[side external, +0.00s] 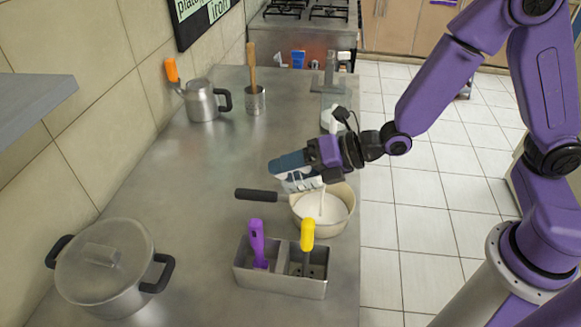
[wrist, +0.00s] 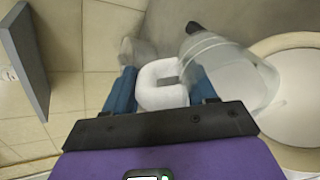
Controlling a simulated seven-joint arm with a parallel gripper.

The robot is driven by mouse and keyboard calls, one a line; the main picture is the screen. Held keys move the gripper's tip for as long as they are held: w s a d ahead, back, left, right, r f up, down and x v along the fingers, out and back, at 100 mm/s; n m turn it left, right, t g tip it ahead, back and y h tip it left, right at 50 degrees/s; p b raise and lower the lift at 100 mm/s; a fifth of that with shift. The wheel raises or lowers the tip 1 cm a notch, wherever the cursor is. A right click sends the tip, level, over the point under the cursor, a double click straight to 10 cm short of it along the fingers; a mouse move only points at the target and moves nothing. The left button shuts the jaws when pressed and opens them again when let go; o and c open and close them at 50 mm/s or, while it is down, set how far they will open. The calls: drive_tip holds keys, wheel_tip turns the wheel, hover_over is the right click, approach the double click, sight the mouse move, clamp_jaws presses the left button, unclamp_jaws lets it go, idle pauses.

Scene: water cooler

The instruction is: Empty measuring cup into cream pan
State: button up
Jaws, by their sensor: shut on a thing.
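The cream pan (side external: 343,190) stands on the counter, its dark handle pointing left, with white liquid inside. My gripper (side external: 284,166) is above the pan's left side, its blue fingers shut on the measuring cup (side external: 302,185). The cup is tilted, and a thin white stream falls from it into the pan. In the wrist view, the cup's white handle (wrist: 162,92) sits between the fingers. The clear cup body (wrist: 238,70) extends right over the edge of the pan (wrist: 300,157). How much liquid remains in the cup cannot be told.
A metal utensil holder (side external: 280,282) with purple- and yellow-handled tools stands just in front of the pan. A lidded pot (side external: 104,268) is at the front left. A kettle (side external: 202,102) and a metal cup (side external: 255,101) stand farther back. The left-middle counter is clear.

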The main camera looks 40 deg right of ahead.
drive_tip(key=shift+s+d+f+t+y, duration=0.1)
drive_tip(key=shift+s+d+t+y, duration=0.35)
drive_tip(key=shift+t+y, duration=0.35)
idle(2.2)
drive_tip(key=shift+s+d+f+y, duration=0.15)
drive_tip(key=shift+d+y, duration=0.1)
drive_tip(key=shift+y, duration=0.15)
idle(1.3)
drive_tip(key=shift+s+d+f+t+y, duration=0.1)
drive_tip(key=shift+d+t+y, duration=0.05)
drive_tip(key=shift+t+y, duration=0.2)
drive_tip(key=shift+s+d+f+t+y, duration=0.1)
drive_tip(key=shift+s+d+t+y, duration=0.15)
drive_tip(key=shift+t, duration=0.1)
idle(0.5)
drive_tip(key=shift+w, duration=0.1)
idle(0.6)
drive_tip(key=shift+w+a+r+g+h, duration=0.35)
drive_tip(key=shift+a+g+h, duration=0.15)
drive_tip(key=shift+g+h, duration=0.15)
drive_tip(key=shift+w+a+h, duration=0.1)
drive_tip(key=shift+h, duration=0.15)
drive_tip(key=shift+a, duration=0.1)
drive_tip(key=shift+w+a+r+g+h, duration=0.1)
drive_tip(key=shift+w+a+g+h, duration=0.3)
drive_tip(key=shift+g+h, duration=0.5)
